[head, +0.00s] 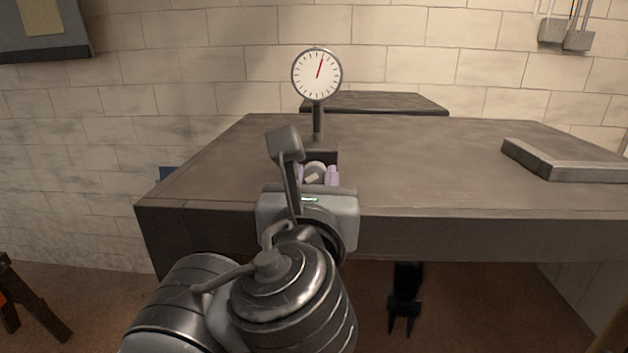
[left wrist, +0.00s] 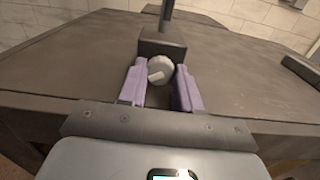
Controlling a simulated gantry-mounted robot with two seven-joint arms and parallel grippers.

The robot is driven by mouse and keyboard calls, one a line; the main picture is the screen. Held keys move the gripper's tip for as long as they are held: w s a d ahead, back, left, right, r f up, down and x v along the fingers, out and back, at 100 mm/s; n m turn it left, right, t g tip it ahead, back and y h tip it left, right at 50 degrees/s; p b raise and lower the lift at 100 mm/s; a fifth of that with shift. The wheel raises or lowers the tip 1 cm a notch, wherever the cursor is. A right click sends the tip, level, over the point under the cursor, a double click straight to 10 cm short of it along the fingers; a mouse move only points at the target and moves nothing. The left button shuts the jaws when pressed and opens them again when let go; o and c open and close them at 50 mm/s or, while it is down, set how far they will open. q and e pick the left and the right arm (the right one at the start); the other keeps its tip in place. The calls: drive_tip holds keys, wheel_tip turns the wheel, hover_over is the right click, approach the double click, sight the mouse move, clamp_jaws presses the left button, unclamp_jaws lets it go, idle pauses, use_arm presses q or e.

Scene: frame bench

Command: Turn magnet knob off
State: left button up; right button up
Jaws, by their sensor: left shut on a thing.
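A dial gauge (head: 317,75) with a white face and red needle stands on a post above a dark magnet base (head: 322,156) on the bench. The round grey magnet knob (left wrist: 160,70) is on the base's near face, with a pale raised bar tilted across it. It also shows in the head view (head: 315,171). My left gripper (head: 317,176) reaches in from the front, level with the knob. Its purple fingers (left wrist: 161,78) lie on both sides of the knob and are shut on it.
The dark bench top (head: 440,160) is clear around the base. A flat metal-edged slab (head: 565,160) lies at the right. A dark raised block (head: 375,103) stands behind the gauge. A dark forked shape (head: 404,300) shows under the bench edge; what it is is unclear.

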use_arm(q)
drive_tip(key=n, duration=0.3)
drive_tip(key=shift+b, duration=0.3)
drive_tip(key=o, duration=1)
drive_tip(key=shift+o, duration=0.2)
drive_tip(key=shift+s, duration=0.5)
drive_tip(key=s+b, duration=0.1)
drive_tip(key=s, duration=0.9)
drive_tip(key=shift+a, duration=0.3)
drive_tip(key=shift+w, duration=0.1)
